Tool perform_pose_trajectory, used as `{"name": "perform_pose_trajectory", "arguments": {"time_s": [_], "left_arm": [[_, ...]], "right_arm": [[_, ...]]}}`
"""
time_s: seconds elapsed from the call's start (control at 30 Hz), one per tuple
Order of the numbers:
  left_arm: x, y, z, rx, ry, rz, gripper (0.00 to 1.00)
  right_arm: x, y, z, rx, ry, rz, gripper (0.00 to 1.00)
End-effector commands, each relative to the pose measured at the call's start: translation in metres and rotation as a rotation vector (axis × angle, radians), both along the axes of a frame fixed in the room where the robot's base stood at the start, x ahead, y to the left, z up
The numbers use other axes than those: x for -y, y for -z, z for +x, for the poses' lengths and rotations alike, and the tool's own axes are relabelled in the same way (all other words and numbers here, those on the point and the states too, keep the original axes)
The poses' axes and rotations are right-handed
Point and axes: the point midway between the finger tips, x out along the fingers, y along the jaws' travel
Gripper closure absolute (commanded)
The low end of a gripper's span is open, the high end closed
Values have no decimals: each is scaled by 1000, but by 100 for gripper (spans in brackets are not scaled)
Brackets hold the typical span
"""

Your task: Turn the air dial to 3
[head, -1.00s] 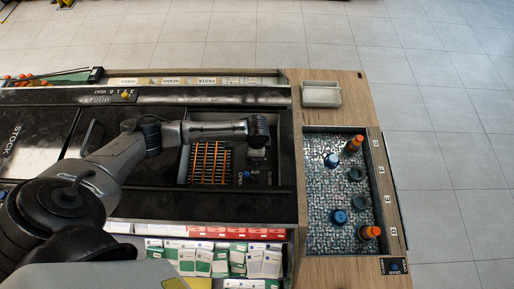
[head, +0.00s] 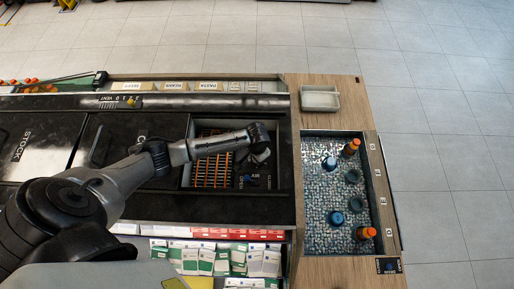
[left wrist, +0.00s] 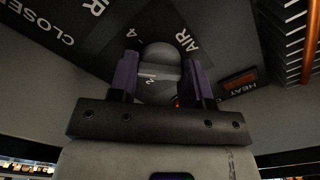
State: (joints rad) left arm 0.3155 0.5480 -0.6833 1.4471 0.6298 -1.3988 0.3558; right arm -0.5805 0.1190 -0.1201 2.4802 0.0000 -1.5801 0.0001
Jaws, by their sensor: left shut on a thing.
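The air dial (left wrist: 160,58) is a dark rounded knob in the left wrist view. My left gripper (left wrist: 158,78) has its two purple fingers on either side of the knob and is shut on it. The white lettering "AIR" and a "4" show on the dark panel just beyond the dial, and a small "2" shows between the fingers. "CLOSED" is lettered at the upper left. In the head view my left gripper (head: 260,156) is over the right end of the grill bay and largely hides the dial. My right gripper is not in view.
An orange-lit heat label (left wrist: 238,84) is right of the dial. The grill rack (head: 212,172) with orange bars lies left of the gripper. A sunken tray (head: 335,215) with bottles and a light grey container (head: 320,99) are to the right.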

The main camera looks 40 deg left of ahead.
Motion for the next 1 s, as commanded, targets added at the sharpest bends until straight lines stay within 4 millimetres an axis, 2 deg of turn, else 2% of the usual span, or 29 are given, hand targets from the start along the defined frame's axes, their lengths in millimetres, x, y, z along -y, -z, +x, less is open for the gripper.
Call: {"name": "perform_pose_trajectory", "arguments": {"time_s": [0.4, 1.0], "left_arm": [[1, 0, 0, 1, -269, -1, 79], [0, 0, 1, 2, -361, 0, 79]], "right_arm": [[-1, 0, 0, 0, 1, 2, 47], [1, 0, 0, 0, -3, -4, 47]]}}
